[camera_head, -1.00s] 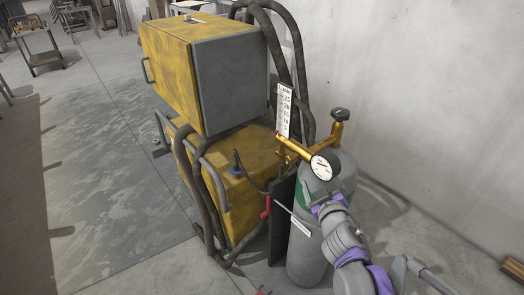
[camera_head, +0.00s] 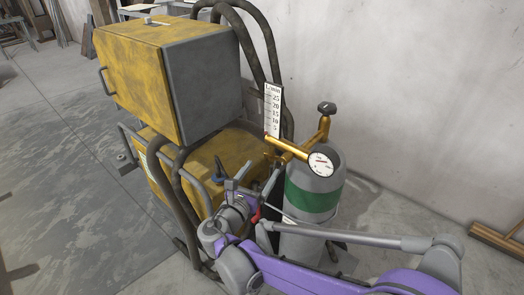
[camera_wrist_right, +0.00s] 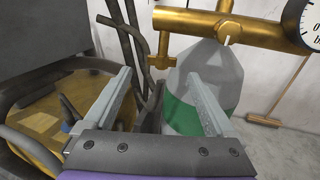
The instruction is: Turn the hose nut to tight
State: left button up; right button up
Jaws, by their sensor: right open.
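The gold regulator (camera_head: 292,148) sits on top of the grey gas cylinder with a green band (camera_head: 312,196), with a round gauge (camera_head: 320,164) on its front. A small gold fitting with a crossbar hangs under the left part of the regulator in the right wrist view (camera_wrist_right: 163,66); I cannot tell for sure if it is the hose nut. My right gripper (camera_head: 250,186) is open and empty, left of the cylinder and below the regulator. In the wrist view its fingers (camera_wrist_right: 160,84) point toward the fitting, which shows between them, beyond the tips. My left gripper is not in view.
A yellow and grey machine (camera_head: 160,75) stands left of the cylinder, with thick dark hoses (camera_head: 262,42) looping around it. A white flow scale (camera_head: 273,108) rises behind the regulator. A wall closes the back. A broom-like wooden piece (camera_head: 495,241) lies at right.

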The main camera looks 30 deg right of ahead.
aim_at(273, 155)
jog(key=x, duration=1)
jog(key=shift+d, duration=0.4)
jog(key=shift+w, duration=0.1)
jog(key=c, duration=1.4)
jog(key=shift+n+t+y, duration=0.3)
jog(key=shift+t, duration=0.1)
jog(key=shift+w+a+n+t+y, duration=0.15)
jog(key=shift+n+t+y, duration=0.75)
jog(key=shift+t+y, duration=0.1)
jog(key=shift+w+a+n+t+y+p, duration=0.15)
jog(key=shift+n+t+y+p, duration=0.5)
jog(key=shift+y, duration=0.25)
jog(key=shift+w+a+n+t+y+p, duration=0.1)
jog(key=shift+a+n+t+y+p, duration=0.1)
jog(key=shift+n+t+y+p, duration=0.35)
jog(key=shift+w+a+n+t+y+p, duration=0.1)
jog(key=shift+a+n+t+y+p, duration=0.1)
jog(key=shift+n+y+p, duration=0.55)
